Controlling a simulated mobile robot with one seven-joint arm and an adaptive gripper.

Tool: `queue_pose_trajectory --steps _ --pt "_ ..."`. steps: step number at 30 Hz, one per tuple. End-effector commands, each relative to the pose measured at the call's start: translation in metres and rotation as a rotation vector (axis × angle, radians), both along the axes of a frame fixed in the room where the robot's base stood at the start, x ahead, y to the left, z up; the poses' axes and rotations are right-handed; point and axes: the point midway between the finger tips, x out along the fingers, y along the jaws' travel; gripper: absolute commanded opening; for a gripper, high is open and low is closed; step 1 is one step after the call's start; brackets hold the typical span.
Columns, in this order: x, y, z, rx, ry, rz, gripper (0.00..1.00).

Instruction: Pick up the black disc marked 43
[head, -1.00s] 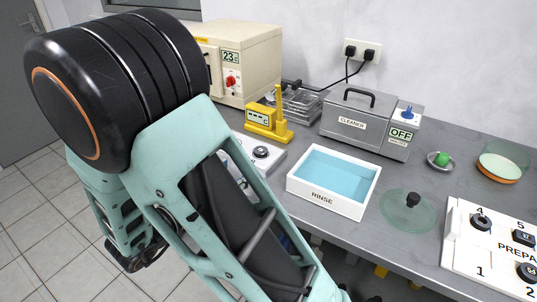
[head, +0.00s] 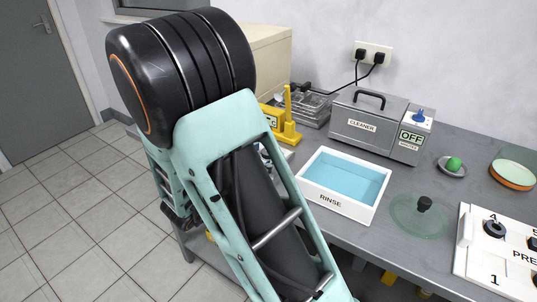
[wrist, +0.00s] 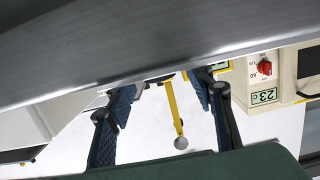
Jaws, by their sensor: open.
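I cannot read the mark 43 on anything. A black piece (head: 495,228) sits at place 4 of the white board (head: 478,264) at the right edge of the head view; another is partly cut off beside it. The white device left of the rinse tray, with a dark round piece on it a second ago, is now mostly hidden behind my arm. My gripper (wrist: 165,85) shows in the wrist view, with its two blue-padded fingers apart and nothing held. A yellow post (wrist: 174,110) shows between the fingers, apparently beyond them.
The white rinse tray (head: 312,192), grey cleaner box (head: 365,130), glass lid (head: 410,222), green piece in a dish (head: 454,164) and orange-based dish (head: 512,175) stand on the bench. The yellow instrument (head: 290,125) is close behind my arm. A large grey surface (wrist: 120,45) crosses the wrist view.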

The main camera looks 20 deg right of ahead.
Motion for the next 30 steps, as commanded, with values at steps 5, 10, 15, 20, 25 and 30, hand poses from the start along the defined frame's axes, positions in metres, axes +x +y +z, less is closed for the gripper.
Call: queue_pose_trajectory --steps 5,10,15,20,25,30 --pt "0.0000 0.0004 0.0003 0.000 0.000 0.000 0.44" --pt "-0.0001 0.0006 0.0003 0.000 0.000 0.000 0.25" --pt "-0.0002 0.0007 0.0002 0.000 0.000 0.001 0.07" --pt "-0.0002 0.0006 0.0005 -0.001 -0.001 0.001 0.02" --pt "0.0001 0.0002 0.0010 -0.001 -0.001 0.000 0.02" --pt "0.0020 -0.0028 0.0043 -0.001 -0.001 0.000 0.02"
